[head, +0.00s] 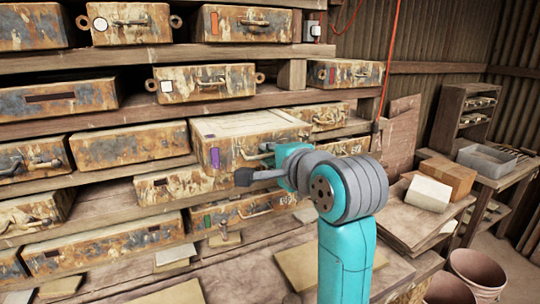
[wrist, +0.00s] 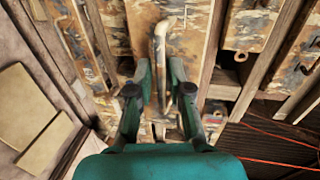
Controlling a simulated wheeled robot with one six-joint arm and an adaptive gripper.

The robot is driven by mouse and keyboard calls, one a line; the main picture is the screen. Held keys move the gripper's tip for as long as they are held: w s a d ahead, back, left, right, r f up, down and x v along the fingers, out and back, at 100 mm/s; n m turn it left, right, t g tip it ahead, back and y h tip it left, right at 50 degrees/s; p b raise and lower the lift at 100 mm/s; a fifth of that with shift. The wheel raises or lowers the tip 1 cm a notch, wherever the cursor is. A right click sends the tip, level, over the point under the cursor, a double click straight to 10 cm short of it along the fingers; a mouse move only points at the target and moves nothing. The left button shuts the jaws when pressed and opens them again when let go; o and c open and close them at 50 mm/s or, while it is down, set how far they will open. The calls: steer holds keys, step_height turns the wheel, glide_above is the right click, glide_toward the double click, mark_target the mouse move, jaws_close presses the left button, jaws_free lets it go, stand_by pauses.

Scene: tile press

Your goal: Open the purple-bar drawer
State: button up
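The purple-bar drawer (head: 250,132) is a rusty, paint-worn box in the middle of the shelves in the head view. It stands out well past its neighbours, and its pale top shows. Its purple bar (head: 215,157) is on the left of the front. My gripper (head: 257,166) is at the right part of that front and hides some of it. In the wrist view my gripper (wrist: 161,70) is open, with one finger on each side of the bent metal handle (wrist: 160,45). Small gaps seem to show between the fingers and the handle.
Other worn drawers fill the shelves around it, including a red-bar drawer (head: 245,24) above and a green-bar drawer (head: 240,211) below. A bench with a cardboard box (head: 447,174) and a grey bin (head: 486,160) stands at right. Buckets (head: 475,275) stand at lower right.

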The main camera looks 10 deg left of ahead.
steer(key=v, duration=1.2)
